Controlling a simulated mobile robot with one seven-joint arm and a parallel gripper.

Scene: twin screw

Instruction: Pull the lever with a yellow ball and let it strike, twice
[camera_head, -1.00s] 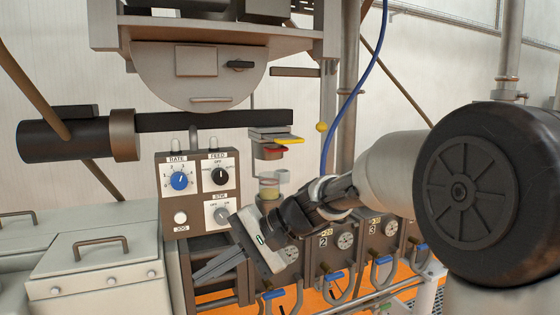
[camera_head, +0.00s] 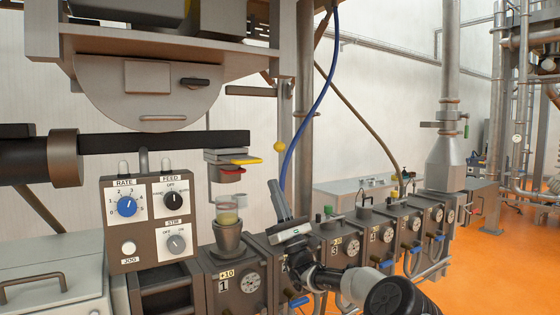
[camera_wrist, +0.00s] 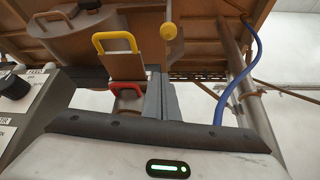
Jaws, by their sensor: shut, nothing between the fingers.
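The yellow ball (camera_head: 279,147) hangs at the lower end of a thin lever rod beside the machine head. In the wrist view the yellow ball (camera_wrist: 168,31) is near the top, just right of centre, on its pale rod. My gripper (camera_head: 276,186) points upward below the ball, with a clear gap between them. Its dark fingers are together and empty. In the wrist view my gripper's fingers (camera_wrist: 160,76) reach up the middle, with their tips short of the ball in the picture.
A yellow handle (camera_head: 246,161) and a red handle (camera_head: 232,171) jut out left of the ball. A cup (camera_head: 228,216) stands below them on the first station. A blue hose (camera_head: 309,105) hangs right of the ball. The control panel (camera_head: 147,216) is at the left.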

